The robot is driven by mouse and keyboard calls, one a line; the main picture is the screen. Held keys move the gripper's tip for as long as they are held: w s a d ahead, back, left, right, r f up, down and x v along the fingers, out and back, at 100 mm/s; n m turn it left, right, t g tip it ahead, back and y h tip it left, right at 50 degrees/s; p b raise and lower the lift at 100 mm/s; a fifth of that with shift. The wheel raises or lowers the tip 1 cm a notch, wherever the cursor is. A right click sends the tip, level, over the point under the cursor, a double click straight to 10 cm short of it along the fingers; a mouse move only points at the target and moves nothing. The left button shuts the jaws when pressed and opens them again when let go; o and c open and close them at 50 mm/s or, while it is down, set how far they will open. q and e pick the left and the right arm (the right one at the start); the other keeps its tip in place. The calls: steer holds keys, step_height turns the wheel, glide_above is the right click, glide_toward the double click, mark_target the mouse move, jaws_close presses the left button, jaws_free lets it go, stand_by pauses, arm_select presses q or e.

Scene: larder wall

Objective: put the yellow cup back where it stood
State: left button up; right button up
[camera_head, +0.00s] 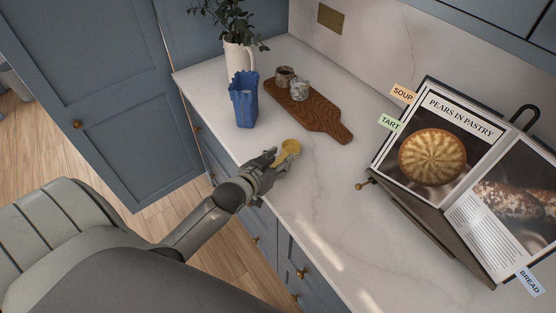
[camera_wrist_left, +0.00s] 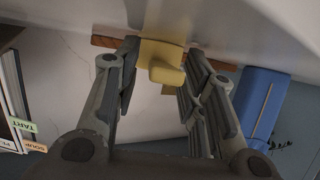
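The yellow cup (camera_head: 289,149) is over the pale marble counter, near its front edge, at the fingertips of my left gripper (camera_head: 278,160). In the left wrist view the cup (camera_wrist_left: 163,52) sits between the two fingers of my left gripper (camera_wrist_left: 162,75), with its handle toward the camera. Part of the cup is hidden behind the fingers in the head view. I cannot tell whether its base touches the counter. My right gripper is not in view.
A wooden board (camera_head: 318,116) holds two small stone-like cups (camera_head: 299,88). An open cookbook on a stand (camera_head: 440,215) fills the right. The counter's middle (camera_head: 325,185) is clear.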

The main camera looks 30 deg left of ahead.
arm_select(q)
steer(key=shift+r, duration=0.2)
steer(key=shift+s, duration=0.35)
steer(key=b+v, duration=0.1)
steer(key=v, duration=1)
steer(key=shift+b, duration=0.3)
steer(key=shift+s, duration=0.15)
